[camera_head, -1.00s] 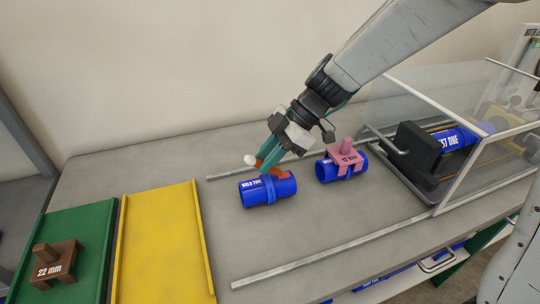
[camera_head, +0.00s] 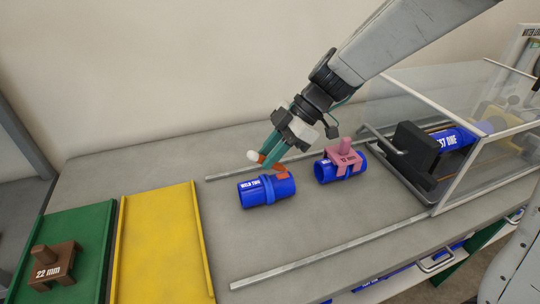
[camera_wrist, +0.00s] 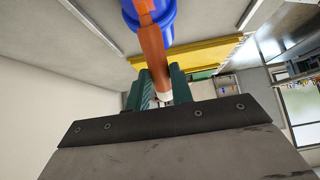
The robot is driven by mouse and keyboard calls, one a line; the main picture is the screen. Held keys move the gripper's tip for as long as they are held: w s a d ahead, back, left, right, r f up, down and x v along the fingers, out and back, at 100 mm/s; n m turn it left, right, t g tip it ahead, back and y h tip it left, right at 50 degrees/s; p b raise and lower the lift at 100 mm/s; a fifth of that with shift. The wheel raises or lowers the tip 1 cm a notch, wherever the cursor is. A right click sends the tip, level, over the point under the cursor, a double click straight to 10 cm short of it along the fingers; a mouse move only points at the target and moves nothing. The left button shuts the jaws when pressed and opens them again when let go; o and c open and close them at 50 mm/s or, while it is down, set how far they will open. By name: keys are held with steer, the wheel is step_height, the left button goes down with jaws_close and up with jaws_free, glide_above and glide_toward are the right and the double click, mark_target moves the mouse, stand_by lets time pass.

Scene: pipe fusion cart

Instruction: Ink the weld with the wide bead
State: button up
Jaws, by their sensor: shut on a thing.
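My gripper (camera_head: 270,157) is shut on an orange marker (camera_head: 278,171) with a white rounded end; the marker also shows in the wrist view (camera_wrist: 151,45). The marker lies across the fingers, its far end by the blue pipe labelled WELD TWO (camera_head: 253,194). That pipe lies on the bench with a raised bead (camera_head: 269,189) around its middle. I cannot tell whether the marker touches it. A second blue pipe (camera_head: 322,174) lies to its right, with a pink gauge (camera_head: 347,152) straddling it, covering its middle. A brown gauge marked 22 mm (camera_head: 52,268) stands on the green tray.
The green tray (camera_head: 92,225) and yellow tray (camera_head: 160,245) are at left. Metal rails (camera_head: 290,268) edge the pipe area. A clear-walled enclosure (camera_head: 415,95) at right holds a black block (camera_head: 415,150) and another blue pipe. Bare bench lies in front of the pipes.

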steer(key=shift+r, duration=3)
